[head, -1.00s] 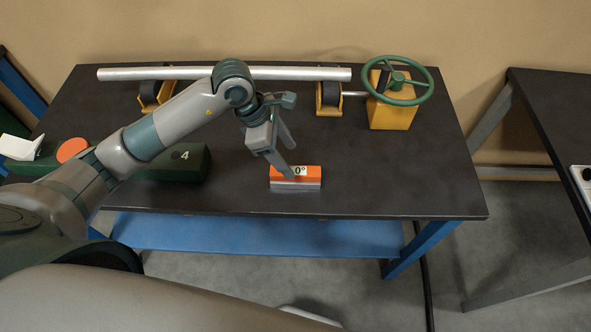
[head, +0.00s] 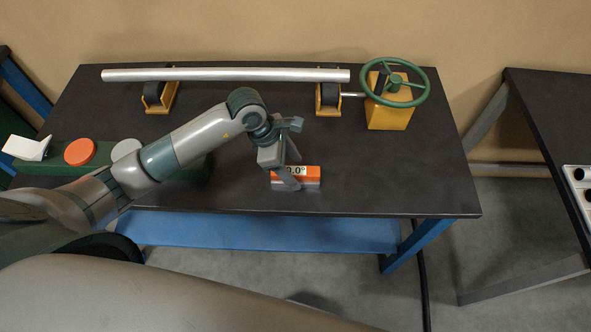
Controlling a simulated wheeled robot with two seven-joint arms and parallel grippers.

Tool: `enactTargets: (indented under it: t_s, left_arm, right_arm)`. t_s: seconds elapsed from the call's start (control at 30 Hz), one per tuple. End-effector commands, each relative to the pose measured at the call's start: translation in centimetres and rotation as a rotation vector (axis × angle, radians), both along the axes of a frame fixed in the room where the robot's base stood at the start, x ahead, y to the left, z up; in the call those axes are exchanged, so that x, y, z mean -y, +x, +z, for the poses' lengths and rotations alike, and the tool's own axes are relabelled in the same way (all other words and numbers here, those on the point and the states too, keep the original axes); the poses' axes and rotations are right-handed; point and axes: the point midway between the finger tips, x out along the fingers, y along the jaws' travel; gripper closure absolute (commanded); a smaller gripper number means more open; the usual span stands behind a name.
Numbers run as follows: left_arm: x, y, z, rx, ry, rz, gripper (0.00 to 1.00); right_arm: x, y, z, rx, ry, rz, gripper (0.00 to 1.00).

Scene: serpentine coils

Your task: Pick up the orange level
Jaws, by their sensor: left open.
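The orange level (head: 308,173) lies on the dark tabletop near its front edge in the head view. It is a small orange block with a grey lower part and a white display reading about 0.0°. My left gripper (head: 285,172) is over the level, its fingers pointing down, open. One finger overlaps the level's left part in the picture; I cannot tell whether it touches. My right gripper does not show.
A metal pipe (head: 225,75) rests on yellow roller stands along the table's back. A green handwheel (head: 395,82) stands on a yellow block at the back right. A green box with an orange button (head: 80,152) lies at the left. The tabletop right of the level is clear.

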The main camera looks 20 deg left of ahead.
Motion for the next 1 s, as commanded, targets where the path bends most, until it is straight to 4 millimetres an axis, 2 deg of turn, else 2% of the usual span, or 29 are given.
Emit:
enactTargets:
  t_s: [0.03,0.2,0.67,0.87,1.0]
  left_arm:
    - [0.3,0.0,-0.4,-0.004,0.0,0.001,0.41]
    - [0.6,0.1,-1.4,0.0,0.001,-0.001,0.41]
    - [0.6,0.1,-1.5,0.0,0.001,-0.001,0.41]
    - [0.6,0.1,-1.5,0.0,0.001,-0.001,0.88]
    - [0.6,0.2,-1.5,0.001,0.001,-0.001,0.93]
  right_arm:
    - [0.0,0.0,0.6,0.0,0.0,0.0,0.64]
    - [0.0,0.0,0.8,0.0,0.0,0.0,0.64]
    - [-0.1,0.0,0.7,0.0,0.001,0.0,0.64]
    - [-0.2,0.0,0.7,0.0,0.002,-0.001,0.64]
    - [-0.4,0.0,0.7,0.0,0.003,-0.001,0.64]
